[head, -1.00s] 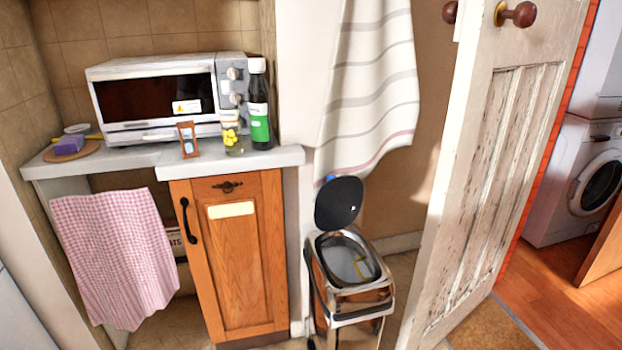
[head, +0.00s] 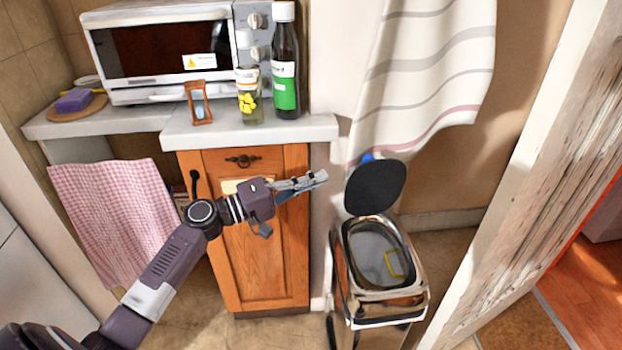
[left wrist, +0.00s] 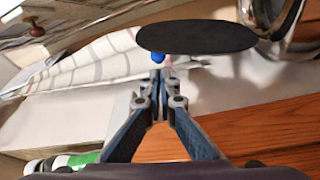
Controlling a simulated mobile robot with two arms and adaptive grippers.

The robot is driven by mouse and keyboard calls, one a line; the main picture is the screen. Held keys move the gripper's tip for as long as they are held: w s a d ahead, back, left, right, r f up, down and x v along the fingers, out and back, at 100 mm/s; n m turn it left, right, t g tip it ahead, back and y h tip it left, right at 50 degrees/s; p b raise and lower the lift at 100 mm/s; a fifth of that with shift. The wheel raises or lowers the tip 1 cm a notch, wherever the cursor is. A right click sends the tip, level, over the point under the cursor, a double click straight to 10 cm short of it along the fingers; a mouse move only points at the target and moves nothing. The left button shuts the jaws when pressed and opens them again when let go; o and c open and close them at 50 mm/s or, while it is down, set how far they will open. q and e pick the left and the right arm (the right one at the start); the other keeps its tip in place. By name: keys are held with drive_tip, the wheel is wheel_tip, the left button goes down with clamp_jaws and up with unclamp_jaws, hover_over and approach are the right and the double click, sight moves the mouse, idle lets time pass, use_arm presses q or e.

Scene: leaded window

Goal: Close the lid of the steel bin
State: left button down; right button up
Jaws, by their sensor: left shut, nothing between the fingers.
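The steel bin (head: 385,300) stands on the floor right of the wooden cabinet. Its dark oval lid (head: 376,187) is raised nearly upright at the back, and the open mouth shows a grey inside with something yellow in it. In the left wrist view the lid (left wrist: 198,37) is ahead, with the bin's shiny rim (left wrist: 290,40) at upper right. My left gripper (head: 322,176) is in front of the cabinet, left of the lid and apart from it. Its fingers (left wrist: 157,80) are shut and empty. My right gripper is not in view.
The wooden cabinet (head: 265,240) and its worktop (head: 250,133), with a dark bottle (head: 286,75) and a jar (head: 249,100), are left of the bin. A striped cloth (head: 430,70) hangs behind the lid. The white door (head: 530,170) stands on the right.

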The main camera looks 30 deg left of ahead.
use_arm(q)
drive_tip(key=x, duration=0.6)
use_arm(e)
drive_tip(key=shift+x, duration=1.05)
use_arm(q)
drive_tip(key=shift+f, duration=0.15)
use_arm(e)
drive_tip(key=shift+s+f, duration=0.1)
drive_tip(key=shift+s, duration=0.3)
